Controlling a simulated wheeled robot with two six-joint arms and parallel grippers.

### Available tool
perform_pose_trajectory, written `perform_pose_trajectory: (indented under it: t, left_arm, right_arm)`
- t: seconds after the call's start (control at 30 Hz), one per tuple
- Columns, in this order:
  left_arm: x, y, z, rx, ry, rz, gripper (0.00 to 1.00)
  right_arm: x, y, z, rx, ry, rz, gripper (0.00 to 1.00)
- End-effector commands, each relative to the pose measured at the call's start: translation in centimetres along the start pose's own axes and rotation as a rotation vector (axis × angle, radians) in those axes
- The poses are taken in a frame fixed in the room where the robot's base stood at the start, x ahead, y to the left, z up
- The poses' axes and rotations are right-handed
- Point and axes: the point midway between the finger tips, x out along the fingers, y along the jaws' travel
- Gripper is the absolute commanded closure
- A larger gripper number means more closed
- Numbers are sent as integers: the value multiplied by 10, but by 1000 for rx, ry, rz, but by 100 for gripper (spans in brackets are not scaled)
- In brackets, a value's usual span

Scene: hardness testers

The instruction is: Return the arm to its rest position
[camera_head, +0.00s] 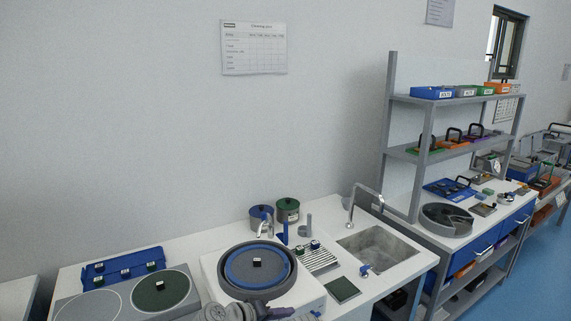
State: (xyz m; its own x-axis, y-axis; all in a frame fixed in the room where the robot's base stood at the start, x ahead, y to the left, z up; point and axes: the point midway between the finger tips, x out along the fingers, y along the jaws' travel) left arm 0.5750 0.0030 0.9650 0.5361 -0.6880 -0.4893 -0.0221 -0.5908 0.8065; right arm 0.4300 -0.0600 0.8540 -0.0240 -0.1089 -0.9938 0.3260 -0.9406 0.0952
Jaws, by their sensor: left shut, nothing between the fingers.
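My left gripper (284,312) shows at the bottom edge, in front of the grinding machine, with part of it cut off by the frame. It is shut and holds nothing. Part of my grey arm shows beside it on its left. The gripper is apart from the round platen (258,287) as far as I can see. My right gripper is not in view.
The bench (190,238) carries a blue tray (122,266), a green disc (160,290), two canisters (287,209), a drain rack (318,259), a green pad (342,290) and a sink (376,249). A shelf rack (408,149) stands right.

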Motion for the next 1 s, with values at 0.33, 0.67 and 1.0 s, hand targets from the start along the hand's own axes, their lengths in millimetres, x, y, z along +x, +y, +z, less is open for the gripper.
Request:
perform_pose_trajectory:
  t: [0.33, 0.67, 1.0]
  left_arm:
    - [-29, -71, 118, 435, -558, -615, 100]
    - [-75, -96, 127, 557, -715, -928, 100]
    - [-77, -98, 127, 558, -719, -939, 100]
  right_arm:
    - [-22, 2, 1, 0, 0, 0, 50]
    - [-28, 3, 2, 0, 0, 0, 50]
    - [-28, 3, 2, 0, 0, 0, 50]
